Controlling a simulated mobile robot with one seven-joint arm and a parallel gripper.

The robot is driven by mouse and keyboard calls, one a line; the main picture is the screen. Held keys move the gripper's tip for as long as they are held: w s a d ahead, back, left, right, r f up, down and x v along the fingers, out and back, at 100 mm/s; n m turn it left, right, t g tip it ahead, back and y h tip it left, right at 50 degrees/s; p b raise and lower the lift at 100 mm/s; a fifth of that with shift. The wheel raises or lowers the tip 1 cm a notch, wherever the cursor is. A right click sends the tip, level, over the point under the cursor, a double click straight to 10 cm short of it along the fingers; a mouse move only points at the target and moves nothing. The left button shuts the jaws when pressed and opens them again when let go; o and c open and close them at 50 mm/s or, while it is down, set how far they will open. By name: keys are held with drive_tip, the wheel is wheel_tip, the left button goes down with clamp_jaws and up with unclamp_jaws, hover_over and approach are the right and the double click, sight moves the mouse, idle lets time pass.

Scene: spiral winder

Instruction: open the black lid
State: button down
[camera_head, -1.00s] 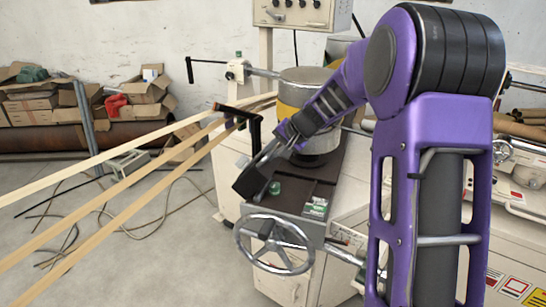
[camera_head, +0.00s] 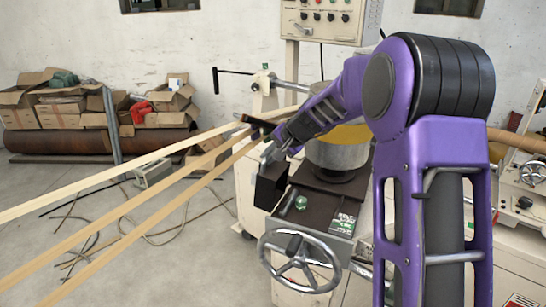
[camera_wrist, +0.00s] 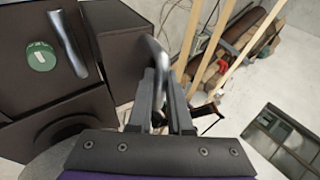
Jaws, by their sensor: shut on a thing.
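The black lid (camera_head: 270,187) is at the left edge of the machine's dark top (camera_head: 315,202), at an angle to it. It also shows in the wrist view (camera_wrist: 122,58) as a dark panel just left of the fingers. My gripper (camera_head: 268,153) is above the lid; its fingers (camera_wrist: 160,98) are shut on a curved metal handle (camera_wrist: 157,55) beside the lid. Where the handle joins the lid is hard to make out.
A green round knob (camera_wrist: 41,56) and a metal lever (camera_wrist: 68,43) are on the dark top. A handwheel (camera_head: 300,261) projects at the front. Long wooden strips (camera_head: 130,215) run in from the left. A grey cylinder (camera_head: 337,155) stands behind the top.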

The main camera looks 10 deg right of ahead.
drive_tip(key=shift+a, duration=0.1)
drive_tip(key=c, duration=0.9)
unclamp_jaws()
drive_tip(key=shift+o, duration=0.3)
drive_tip(key=shift+f, duration=0.1)
drive_tip(key=shift+s, duration=0.1)
drive_tip(key=v, duration=1.7)
drive_tip(key=shift+r, duration=0.3)
drive_tip(key=shift+s, duration=0.1)
drive_tip(key=shift+c, duration=0.2)
